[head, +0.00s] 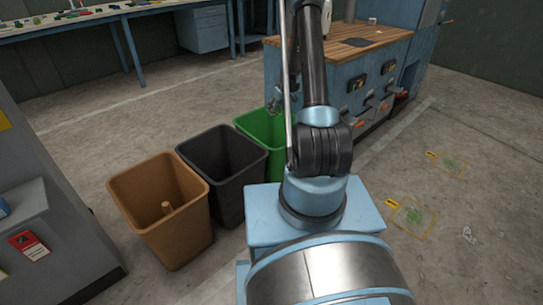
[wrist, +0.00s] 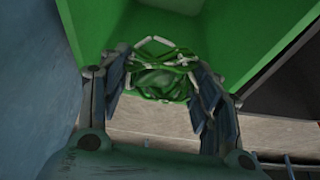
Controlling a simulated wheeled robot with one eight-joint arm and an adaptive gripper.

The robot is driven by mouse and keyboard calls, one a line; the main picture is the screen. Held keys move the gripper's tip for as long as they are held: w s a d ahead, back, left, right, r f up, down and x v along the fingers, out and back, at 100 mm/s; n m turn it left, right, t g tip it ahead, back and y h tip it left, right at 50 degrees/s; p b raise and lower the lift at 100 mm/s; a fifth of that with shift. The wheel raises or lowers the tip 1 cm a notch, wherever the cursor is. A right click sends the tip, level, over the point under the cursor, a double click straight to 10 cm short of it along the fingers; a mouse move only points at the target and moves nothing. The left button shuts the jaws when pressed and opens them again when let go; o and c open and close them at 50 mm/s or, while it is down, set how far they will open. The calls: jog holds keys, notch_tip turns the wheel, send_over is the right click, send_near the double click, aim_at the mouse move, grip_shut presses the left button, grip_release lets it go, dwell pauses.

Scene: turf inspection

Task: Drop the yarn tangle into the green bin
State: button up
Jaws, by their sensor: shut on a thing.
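The yarn tangle (wrist: 163,62), a loose knot of green and whitish strands, sits between the two fingers of my gripper (wrist: 160,92) in the wrist view. My gripper is shut on it. The green bin (wrist: 225,35) fills the top of the wrist view behind the tangle, and I look into its open mouth. In the head view the green bin (head: 258,122) stands at the end of a row of bins, partly hidden by my arm. A small greyish shape over its rim seems to be my gripper, too small to read there.
A black bin (head: 224,180) and a brown bin (head: 160,208) stand beside the green one. A blue cabinet with a wooden top (head: 375,42) is behind. Yellow-outlined patches with green bits (head: 413,217) lie on the floor at right, with open floor around.

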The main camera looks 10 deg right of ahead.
jog(key=shift+f, duration=1.6)
jog(key=o, duration=1)
jog(key=v, duration=1.2)
jog(key=shift+f, duration=0.1)
jog(key=shift+s, duration=0.1)
